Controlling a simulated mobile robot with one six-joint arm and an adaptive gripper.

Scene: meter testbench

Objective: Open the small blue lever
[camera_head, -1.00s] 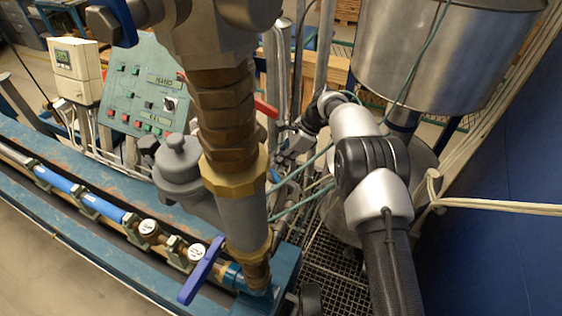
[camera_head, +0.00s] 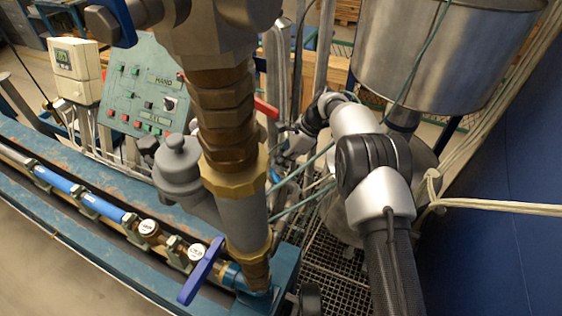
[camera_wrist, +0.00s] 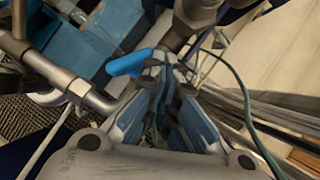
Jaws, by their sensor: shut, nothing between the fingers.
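A small light-blue lever (camera_wrist: 130,63) shows in the wrist view, fixed near metal pipework, just left of my gripper's fingertips. My gripper (camera_wrist: 168,72) is shut with nothing between its fingers, and its tips are close to the lever's right end. I cannot tell whether they touch. A larger dark-blue lever (camera_head: 202,271) stands on the lower pipe line in the head view, well away from my gripper.
The thick vertical pipe (camera_head: 228,145) stands left of my arm. A red handle (camera_head: 266,109) is behind it. A steel tank (camera_head: 440,55) is at the upper right. Thin green hoses and a tan cable (camera_head: 495,207) run near my arm. A control panel (camera_head: 140,90) is at the left.

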